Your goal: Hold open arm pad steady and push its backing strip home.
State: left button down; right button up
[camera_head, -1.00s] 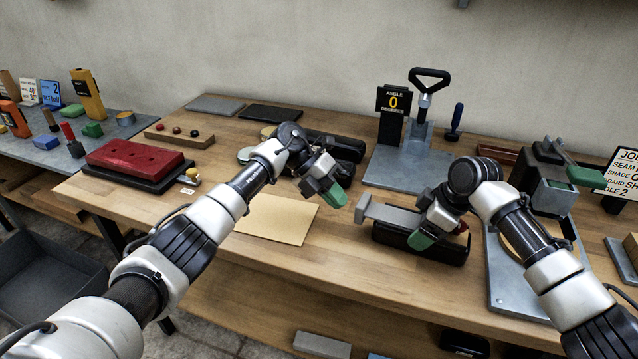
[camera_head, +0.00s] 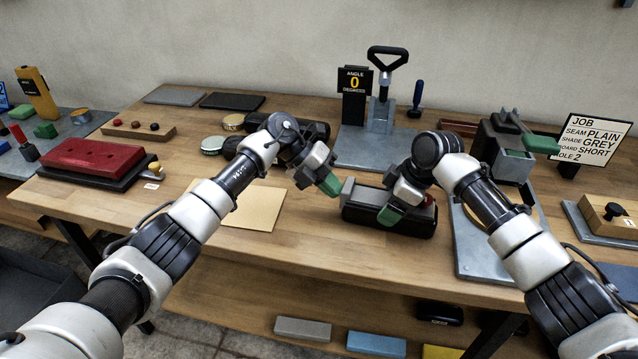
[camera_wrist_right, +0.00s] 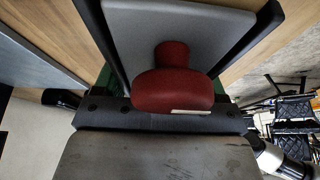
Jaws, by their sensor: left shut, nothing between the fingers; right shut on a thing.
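The open arm pad (camera_head: 365,216) is a long black block lying on the wooden bench in the head view. Its grey backing strip (camera_head: 368,195) lies along its top, with the left end near the pad's left end. My left gripper (camera_head: 330,185) is shut and empty; its green tip is at the strip's left end and appears to touch it. My right gripper (camera_head: 390,215) is shut on the arm pad near its middle. A red knob (camera_head: 428,201) stands at the pad's right end; the right wrist view shows a red knob (camera_wrist_right: 174,85) over a grey surface (camera_wrist_right: 205,25).
A grey angle stand (camera_head: 368,149) is behind the pad, and a metal plate (camera_head: 480,255) lies to its right. Dark rolls (camera_head: 300,130) are behind my left gripper. A tan sheet (camera_head: 250,207) lies flat at left. A job sign (camera_head: 590,142) stands at the right.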

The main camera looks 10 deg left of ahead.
pick_arm(q)
jog(key=shift+s+d, duration=0.1)
jog(key=shift+d, duration=0.15)
pick_arm(e)
jog(key=shift+a+r, duration=0.1)
jog(key=shift+a, duration=0.15)
pick_arm(q)
jog(key=shift+a, duration=0.1)
pick_arm(e)
jog(key=shift+s, duration=0.1)
pick_arm(q)
jog(key=shift+a, duration=0.25)
jog(key=a, duration=0.3)
jog(key=a+r, duration=0.1)
jog(key=a, duration=0.1)
jog(key=shift+w, duration=0.4)
pick_arm(e)
jog(key=shift+d, duration=0.1)
pick_arm(q)
jog(key=v, duration=0.8)
jog(key=shift+r, duration=0.2)
pick_arm(e)
jog(key=o, duration=1.4)
pick_arm(q)
jog(key=shift+a, duration=0.15)
